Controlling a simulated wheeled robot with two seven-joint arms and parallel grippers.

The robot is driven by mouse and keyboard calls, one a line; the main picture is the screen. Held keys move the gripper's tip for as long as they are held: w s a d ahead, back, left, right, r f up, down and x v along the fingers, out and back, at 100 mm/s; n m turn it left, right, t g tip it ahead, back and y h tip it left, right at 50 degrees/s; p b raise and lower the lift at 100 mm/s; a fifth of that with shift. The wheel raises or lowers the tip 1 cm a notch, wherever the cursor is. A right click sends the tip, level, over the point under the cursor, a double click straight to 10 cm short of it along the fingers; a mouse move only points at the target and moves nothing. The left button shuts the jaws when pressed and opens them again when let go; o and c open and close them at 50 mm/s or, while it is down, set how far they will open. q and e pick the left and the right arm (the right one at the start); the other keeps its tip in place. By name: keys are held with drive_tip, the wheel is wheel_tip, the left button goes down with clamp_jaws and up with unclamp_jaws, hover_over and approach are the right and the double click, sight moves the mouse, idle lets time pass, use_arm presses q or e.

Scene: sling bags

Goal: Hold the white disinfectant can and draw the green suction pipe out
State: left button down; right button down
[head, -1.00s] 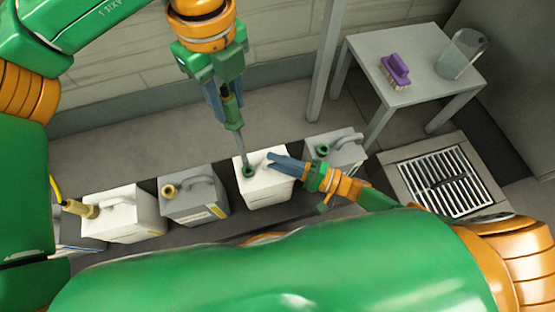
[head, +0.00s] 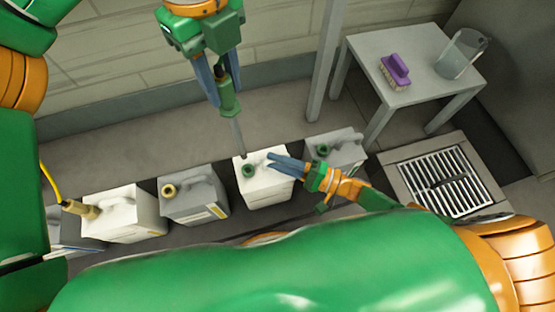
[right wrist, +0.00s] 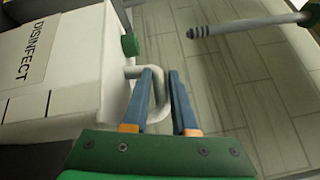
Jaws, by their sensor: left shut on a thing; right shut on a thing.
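The white disinfectant can (head: 268,190) stands upright in the row of cans, its green neck (head: 248,170) open on top. In the right wrist view its DISINFECT label (right wrist: 36,52) and green neck (right wrist: 130,45) show. My right gripper (head: 272,160) is shut on the can's handle (right wrist: 158,98). My left gripper (head: 224,92) is shut on the green suction pipe (head: 230,104) and holds it above the can. The pipe's grey tube slants down, and its ribbed lower end (right wrist: 200,31) shows in the right wrist view, clear of the neck.
A grey can (head: 345,152) with a green neck stands to the right. Another grey can (head: 200,200) and a white can (head: 135,220) with a tan pipe fitting (head: 80,208) stand to the left. A small table (head: 425,95) holds a purple brush (head: 396,70) and clear jug (head: 462,55). A floor grate (head: 450,185) lies right.

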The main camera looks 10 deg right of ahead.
use_arm(q)
drive_tip(key=shift+f, duration=0.1)
use_arm(e)
drive_tip(key=c, duration=0.6)
unclamp_jaws()
drive_tip(key=shift+f, duration=0.15)
